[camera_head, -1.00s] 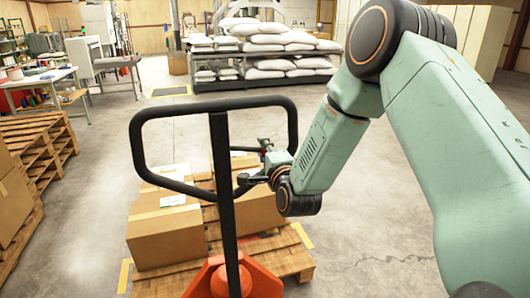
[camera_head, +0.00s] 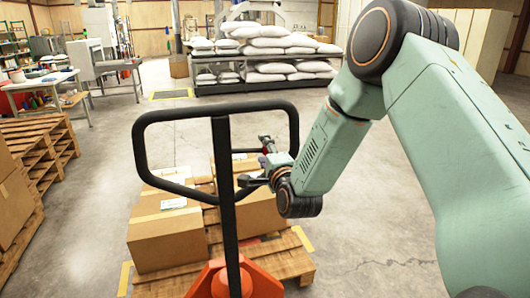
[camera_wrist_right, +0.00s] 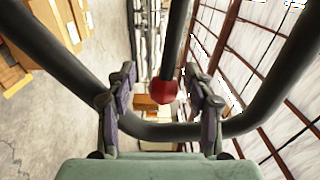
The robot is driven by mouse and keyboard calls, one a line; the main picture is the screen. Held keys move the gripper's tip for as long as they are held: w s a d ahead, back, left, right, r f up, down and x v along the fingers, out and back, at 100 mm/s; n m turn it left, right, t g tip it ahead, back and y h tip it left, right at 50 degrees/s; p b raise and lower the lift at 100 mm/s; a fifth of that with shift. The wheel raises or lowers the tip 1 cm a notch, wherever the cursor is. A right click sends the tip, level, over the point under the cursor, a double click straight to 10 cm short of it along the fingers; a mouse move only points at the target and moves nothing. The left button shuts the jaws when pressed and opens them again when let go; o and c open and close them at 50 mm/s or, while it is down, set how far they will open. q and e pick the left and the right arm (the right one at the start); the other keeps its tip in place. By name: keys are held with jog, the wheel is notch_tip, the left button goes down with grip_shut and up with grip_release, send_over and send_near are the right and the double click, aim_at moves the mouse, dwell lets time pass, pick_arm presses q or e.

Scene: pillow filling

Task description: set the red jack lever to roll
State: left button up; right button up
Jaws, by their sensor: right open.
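The pallet jack's black loop handle (camera_head: 215,112) stands upright in front of me on a black shaft (camera_head: 224,200) above an orange base (camera_head: 240,280). My right gripper (camera_head: 254,163) is at the right side of the loop, partly hidden by its own wrist and the handle. In the right wrist view the red lever knob (camera_wrist_right: 163,92) sits at the end of a dark rod, between the two spread fingers of my right gripper (camera_wrist_right: 163,94). Gaps show on both sides of the knob. The lever's setting cannot be told. My left gripper is not in view.
Cardboard boxes (camera_head: 168,238) lie on a wooden pallet (camera_head: 290,262) behind the handle. More pallets (camera_head: 48,135) and a box (camera_head: 14,205) stand at the left. A rack with white sacks (camera_head: 265,85) is at the back. The concrete floor at the right is clear.

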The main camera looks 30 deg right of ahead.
jog(key=shift+f+b, duration=0.35)
jog(key=shift+f, duration=0.15)
jog(key=p+v, duration=0.1)
jog(key=v, duration=1.2)
jog(key=shift+r, duration=0.15)
